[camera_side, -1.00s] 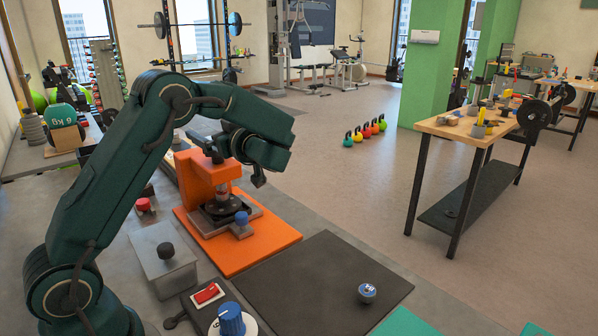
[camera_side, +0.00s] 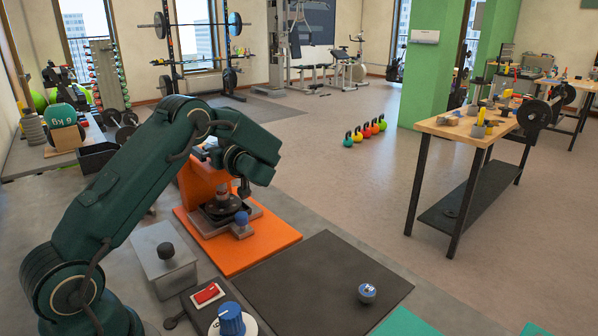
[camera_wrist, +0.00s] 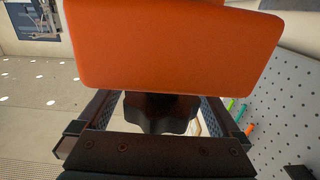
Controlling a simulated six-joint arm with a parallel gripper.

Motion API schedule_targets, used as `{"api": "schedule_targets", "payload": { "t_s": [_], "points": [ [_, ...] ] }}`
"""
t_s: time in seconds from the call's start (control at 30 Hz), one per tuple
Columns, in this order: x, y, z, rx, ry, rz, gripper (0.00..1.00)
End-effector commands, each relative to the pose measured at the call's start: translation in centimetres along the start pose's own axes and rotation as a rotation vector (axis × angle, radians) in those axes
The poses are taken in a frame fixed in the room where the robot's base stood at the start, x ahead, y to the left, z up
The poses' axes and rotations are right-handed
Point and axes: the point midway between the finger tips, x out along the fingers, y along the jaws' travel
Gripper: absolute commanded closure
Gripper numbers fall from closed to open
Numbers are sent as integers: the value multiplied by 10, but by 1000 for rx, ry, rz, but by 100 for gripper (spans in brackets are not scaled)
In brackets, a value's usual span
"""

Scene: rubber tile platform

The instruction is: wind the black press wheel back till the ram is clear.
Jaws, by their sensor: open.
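The orange press (camera_side: 203,185) stands on an orange base, with a grey-and-reddish ram part (camera_side: 221,191) above a dark round piece (camera_side: 215,214) on its bed. I cannot tell whether the ram touches what is under it. The black press wheel (camera_wrist: 160,112) shows in the wrist view as a dark lobed shape below the orange press body (camera_wrist: 170,50). My gripper (camera_wrist: 162,101) is open, with one finger on each side of the wheel; contact cannot be told. In the side view my arm hides the wheel and most of the gripper.
A grey box with a black knob (camera_side: 166,251), a red switch (camera_side: 207,294) and a blue dial (camera_side: 231,319) stand in front of the press. A blue-topped round item (camera_side: 367,292) sits on the dark mat (camera_side: 310,280), which is otherwise clear.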

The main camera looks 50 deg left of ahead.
Motion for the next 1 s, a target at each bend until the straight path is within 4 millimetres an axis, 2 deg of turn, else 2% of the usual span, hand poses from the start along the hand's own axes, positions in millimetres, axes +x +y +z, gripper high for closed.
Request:
{"api": "schedule_targets", "payload": {
  "t_s": [0.07, 0.27, 0.3, 0.47, 1.0],
  "points": [
    [0, 0, 0, 0, 0, 0, 0],
    [0, 0, 0, 0, -1, 0, 73],
    [0, 0, 0, 0, -1, 0, 80],
    [0, 0, 0, -2, 1, -21, 80],
    [-1, -9, -1, -4, 9, -297, 80]
  ]
}}
